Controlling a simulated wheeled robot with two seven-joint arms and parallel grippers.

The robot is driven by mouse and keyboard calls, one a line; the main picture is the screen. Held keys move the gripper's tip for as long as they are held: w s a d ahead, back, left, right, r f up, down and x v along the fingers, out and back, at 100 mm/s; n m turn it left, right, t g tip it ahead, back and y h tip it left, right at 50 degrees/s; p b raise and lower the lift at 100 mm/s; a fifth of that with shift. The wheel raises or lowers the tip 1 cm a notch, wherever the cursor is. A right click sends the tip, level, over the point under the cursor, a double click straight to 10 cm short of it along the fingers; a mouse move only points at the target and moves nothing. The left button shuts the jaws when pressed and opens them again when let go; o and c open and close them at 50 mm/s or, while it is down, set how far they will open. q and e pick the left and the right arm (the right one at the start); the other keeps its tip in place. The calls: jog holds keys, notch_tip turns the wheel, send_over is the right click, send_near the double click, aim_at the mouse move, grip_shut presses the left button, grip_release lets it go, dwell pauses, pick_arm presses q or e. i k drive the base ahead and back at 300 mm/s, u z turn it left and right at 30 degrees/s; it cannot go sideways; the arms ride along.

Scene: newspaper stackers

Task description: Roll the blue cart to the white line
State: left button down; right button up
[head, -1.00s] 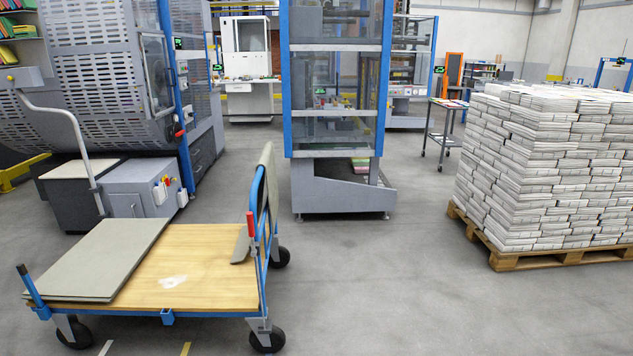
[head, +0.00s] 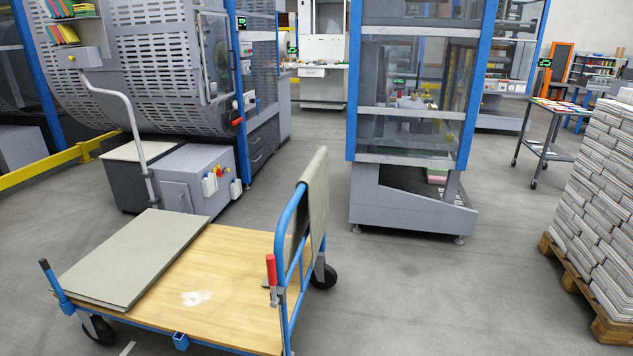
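The blue cart (head: 225,277) stands at the lower left of the head view. It has a wooden deck, a blue frame and dark wheels. Its blue push handle (head: 289,238) rises at the right end, with a grey cloth or sheet (head: 316,200) draped over it and a red grip on its near side. A grey flat board (head: 135,258) lies on the left part of the deck. A short piece of white line (head: 127,348) shows on the floor at the bottom edge, partly hidden by the cart. Neither of my grippers is in view.
A pallet (head: 580,288) stacked with newspapers (head: 600,190) stands at the right. A blue-framed machine (head: 412,200) stands behind the cart, with a grey machine (head: 170,70) at the left. A small wheeled table (head: 548,120) is at the back right. The floor between cart and pallet is clear.

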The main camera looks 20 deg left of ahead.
aim_at(185, 278)
jog(key=u, duration=0.75)
jog(key=i, duration=1.15)
jog(key=u, duration=1.1)
jog(key=i, duration=0.15)
jog(key=u, duration=0.25)
